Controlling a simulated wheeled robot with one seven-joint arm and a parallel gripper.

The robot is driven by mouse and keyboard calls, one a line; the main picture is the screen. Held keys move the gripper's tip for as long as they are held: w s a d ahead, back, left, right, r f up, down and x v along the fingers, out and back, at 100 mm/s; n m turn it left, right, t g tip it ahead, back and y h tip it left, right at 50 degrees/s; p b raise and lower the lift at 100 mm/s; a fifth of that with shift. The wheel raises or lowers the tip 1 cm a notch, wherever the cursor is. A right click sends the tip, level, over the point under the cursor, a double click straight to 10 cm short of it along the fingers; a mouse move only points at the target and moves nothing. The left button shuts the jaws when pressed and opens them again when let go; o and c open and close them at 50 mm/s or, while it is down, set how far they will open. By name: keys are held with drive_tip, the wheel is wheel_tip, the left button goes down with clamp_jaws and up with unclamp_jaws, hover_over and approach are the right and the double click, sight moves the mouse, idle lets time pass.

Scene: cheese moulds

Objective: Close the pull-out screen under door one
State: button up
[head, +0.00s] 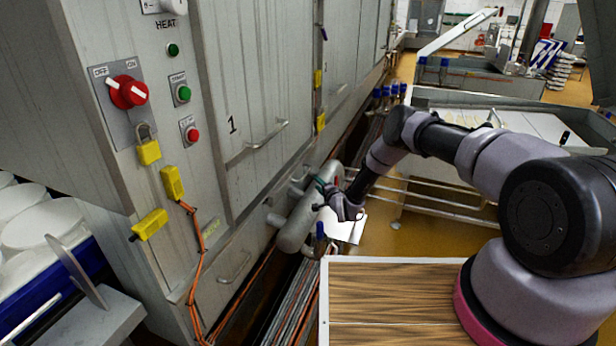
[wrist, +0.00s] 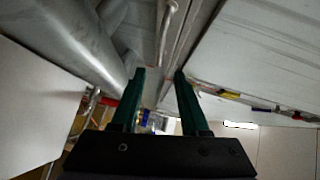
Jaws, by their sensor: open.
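Door one (head: 236,100) is a tall grey metal door marked "1" and stands shut, with a bar handle (head: 267,135). My gripper (head: 318,184) is to the right of the panel, near the grey pipe. In the wrist view its green fingers (wrist: 157,75) are apart with nothing between them. A thin metal bar (wrist: 167,30) shows beyond the fingertips; I cannot tell which handle it is.
A thick grey pipe (head: 300,218) sticks out beside the panel, close to my gripper; it fills the upper left of the wrist view (wrist: 65,45). Orange cables (head: 197,250) hang left of the panel. A metal vat (head: 530,125) stands at the right.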

drive_tip(key=x, duration=0.9)
drive_tip(key=shift+w, duration=0.25)
drive_tip(key=shift+w+a, duration=0.4)
drive_tip(key=shift+w, duration=0.15)
clamp_jaws()
idle(0.9)
